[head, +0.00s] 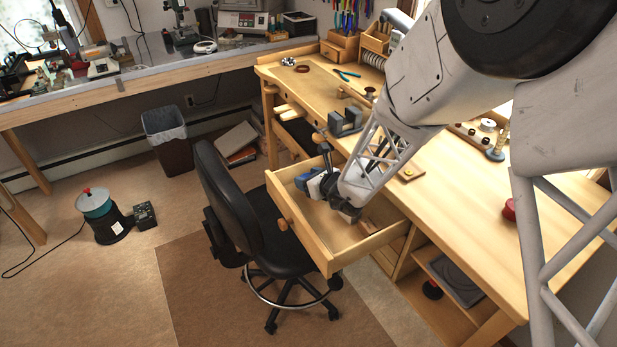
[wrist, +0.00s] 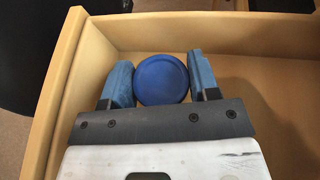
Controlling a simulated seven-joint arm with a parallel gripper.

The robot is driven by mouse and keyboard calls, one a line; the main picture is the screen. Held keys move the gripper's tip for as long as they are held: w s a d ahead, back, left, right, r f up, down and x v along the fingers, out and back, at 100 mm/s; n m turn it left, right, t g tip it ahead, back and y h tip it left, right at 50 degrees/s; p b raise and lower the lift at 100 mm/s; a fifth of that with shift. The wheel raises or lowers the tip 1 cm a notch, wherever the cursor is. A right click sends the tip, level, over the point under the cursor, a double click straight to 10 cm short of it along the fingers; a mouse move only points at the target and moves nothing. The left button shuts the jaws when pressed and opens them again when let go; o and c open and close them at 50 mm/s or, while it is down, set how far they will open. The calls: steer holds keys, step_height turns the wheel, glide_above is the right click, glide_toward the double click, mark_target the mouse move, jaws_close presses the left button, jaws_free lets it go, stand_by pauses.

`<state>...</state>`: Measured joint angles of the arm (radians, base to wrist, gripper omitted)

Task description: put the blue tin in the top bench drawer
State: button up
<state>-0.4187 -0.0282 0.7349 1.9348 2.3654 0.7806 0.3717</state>
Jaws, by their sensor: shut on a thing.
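The blue tin (wrist: 161,79) is round and sits between the two blue-padded fingers of my gripper (wrist: 160,82) in the wrist view. My gripper is shut on it. The open top drawer (head: 345,257) of the wooden bench (head: 465,205) is pulled out. In the head view my gripper (head: 312,183) is over the drawer's far left corner, and the tin is hard to make out there. In the wrist view the drawer's wall (wrist: 75,90) lies left of the fingers. I cannot tell whether the tin touches the drawer floor.
A black office chair (head: 235,205) stands close against the drawer's left side. A grey vise (head: 345,122) sits on the bench edge behind the drawer. A red knob-like thing (head: 508,209) is at the bench's right. The drawer's floor has free room to the right in the wrist view.

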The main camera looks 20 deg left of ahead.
steer(key=o, duration=0.9)
steer(key=shift+r, duration=0.45)
steer(key=shift+d+r, duration=0.15)
steer(key=shift+r, duration=0.05)
steer(key=shift+v, duration=5.85)
steer(key=shift+r, duration=0.1)
